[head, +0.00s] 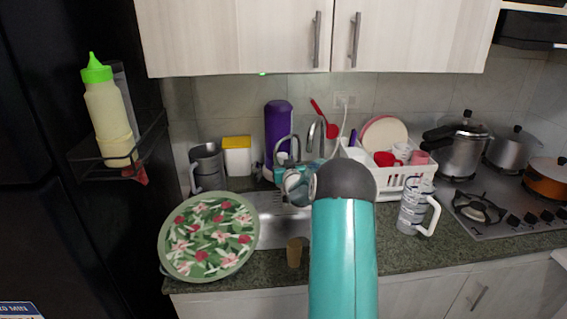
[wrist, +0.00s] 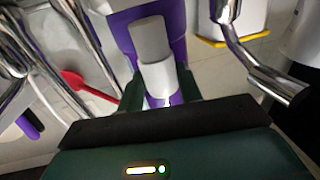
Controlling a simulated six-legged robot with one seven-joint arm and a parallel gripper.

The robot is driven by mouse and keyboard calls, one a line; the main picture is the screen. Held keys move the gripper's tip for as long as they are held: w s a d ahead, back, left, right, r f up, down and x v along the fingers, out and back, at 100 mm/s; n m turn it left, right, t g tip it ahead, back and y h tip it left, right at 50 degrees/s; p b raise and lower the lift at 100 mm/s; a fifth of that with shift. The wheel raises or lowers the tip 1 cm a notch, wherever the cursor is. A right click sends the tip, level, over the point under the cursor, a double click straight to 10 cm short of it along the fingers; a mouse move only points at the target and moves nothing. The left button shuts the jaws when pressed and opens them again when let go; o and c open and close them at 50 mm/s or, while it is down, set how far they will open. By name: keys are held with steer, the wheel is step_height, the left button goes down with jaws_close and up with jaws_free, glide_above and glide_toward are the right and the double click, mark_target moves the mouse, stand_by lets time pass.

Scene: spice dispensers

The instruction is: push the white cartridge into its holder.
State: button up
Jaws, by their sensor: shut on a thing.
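The purple dispenser (head: 278,135) stands upright behind the sink, against the tiled wall; it also shows in the wrist view (wrist: 116,32). The white cartridge (wrist: 158,78) lies in front of the purple body, with a grey cylindrical part (wrist: 150,40) beyond it. My gripper (wrist: 160,92) is shut on the white cartridge, a dark finger on each side. In the head view my teal arm reaches over the sink, and my gripper (head: 283,160) is small and partly hidden near the dispenser's lower part. I cannot tell how deep the cartridge sits in its holder.
The chrome faucet (head: 313,135) stands close beside the dispenser and shows in the wrist view (wrist: 250,65). A yellow-lidded container (head: 237,157) and floral plate (head: 210,237) are left.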

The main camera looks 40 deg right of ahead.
steer(key=shift+f, duration=0.7)
steer(key=shift+r, duration=0.7)
steer(key=shift+f, duration=0.85)
stand_by(0.4)
steer(key=shift+r, duration=0.2)
steer(key=shift+r, duration=0.25)
stand_by(0.3)
steer(key=shift+f, duration=0.45)
steer(key=o, duration=1.2)
steer(key=shift+c, duration=0.2)
